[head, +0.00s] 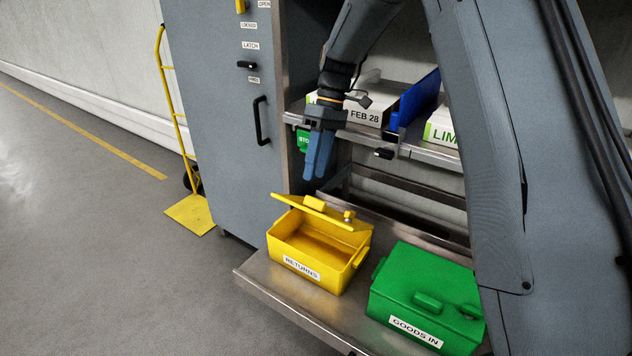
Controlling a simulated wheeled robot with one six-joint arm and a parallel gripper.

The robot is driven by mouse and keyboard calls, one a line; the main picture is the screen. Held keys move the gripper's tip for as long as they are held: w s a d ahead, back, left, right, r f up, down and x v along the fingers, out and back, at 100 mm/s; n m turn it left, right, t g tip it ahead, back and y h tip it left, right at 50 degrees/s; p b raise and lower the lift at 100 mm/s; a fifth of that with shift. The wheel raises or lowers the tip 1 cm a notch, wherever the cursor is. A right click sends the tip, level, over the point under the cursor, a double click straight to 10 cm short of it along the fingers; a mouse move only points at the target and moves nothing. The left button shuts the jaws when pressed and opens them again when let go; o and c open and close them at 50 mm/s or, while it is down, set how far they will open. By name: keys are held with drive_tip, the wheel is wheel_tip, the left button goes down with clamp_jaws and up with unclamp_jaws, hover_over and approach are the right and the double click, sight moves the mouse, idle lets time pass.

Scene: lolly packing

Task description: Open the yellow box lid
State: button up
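The yellow box (342,277), labelled RETURNS, stands on the lower metal shelf. Its yellow lid (333,217) is raised and tilted up along the back side, and the inside shows as empty where I can see it.
A closed green box (395,285), labelled GOODS IN, stands right of the yellow box. White cartons (352,112) and a blue panel (415,100) are on the upper shelf (430,151). A grey cabinet (225,150) and yellow trolley (188,213) stand left. Floor at left is clear.

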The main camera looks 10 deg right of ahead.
drive_tip(key=shift+r, duration=0.5)
drive_tip(key=shift+c, duration=0.4)
